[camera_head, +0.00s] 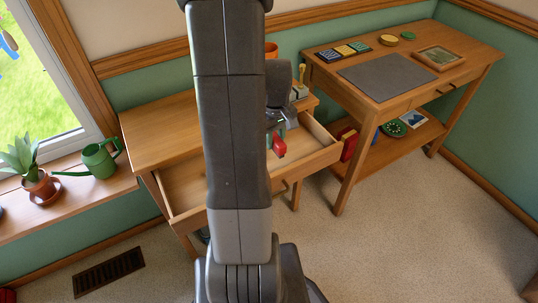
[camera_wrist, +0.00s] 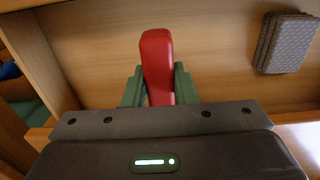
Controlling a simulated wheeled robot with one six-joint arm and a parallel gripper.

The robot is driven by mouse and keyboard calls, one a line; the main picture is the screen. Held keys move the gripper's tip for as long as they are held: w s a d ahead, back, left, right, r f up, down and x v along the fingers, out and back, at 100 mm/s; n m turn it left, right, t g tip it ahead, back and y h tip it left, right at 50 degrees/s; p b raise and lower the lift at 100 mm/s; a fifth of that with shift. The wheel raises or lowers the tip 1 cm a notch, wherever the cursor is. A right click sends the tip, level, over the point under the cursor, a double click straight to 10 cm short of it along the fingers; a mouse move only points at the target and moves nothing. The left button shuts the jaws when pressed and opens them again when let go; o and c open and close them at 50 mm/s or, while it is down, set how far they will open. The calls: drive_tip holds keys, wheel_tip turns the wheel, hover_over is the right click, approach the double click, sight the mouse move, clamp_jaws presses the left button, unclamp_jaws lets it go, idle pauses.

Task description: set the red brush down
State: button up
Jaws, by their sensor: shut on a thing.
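The red brush (camera_wrist: 157,60) is held between the two green-grey fingers of my gripper (camera_wrist: 158,82). It points away from the wrist, over the wooden bottom of an open drawer (camera_wrist: 100,35). In the head view the brush (camera_head: 279,146) shows beside my arm, over the right part of the open drawer (camera_head: 312,161). My gripper (camera_head: 275,124) is partly hidden there. I cannot tell whether the brush touches the drawer bottom. My arm hides the middle of the drawer.
A grey patterned block (camera_wrist: 285,42) lies in the drawer to the brush's right. The desk top (camera_head: 165,128) above has clear room at left. A second table (camera_head: 455,75) with a grey mat (camera_head: 387,76) stands at right. A watering can (camera_head: 97,160) sits on the sill.

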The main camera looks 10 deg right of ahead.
sight(275, 150)
drive_tip(key=shift+f+b, duration=0.45)
drive_tip(key=shift+f, duration=1.95)
drive_tip(key=shift+f, duration=0.15)
drive_tip(key=o, duration=1)
wheel_tip(275, 150, up, 12)
drive_tip(key=shift+r+p, duration=0.15)
drive_tip(key=shift+p, duration=1.1)
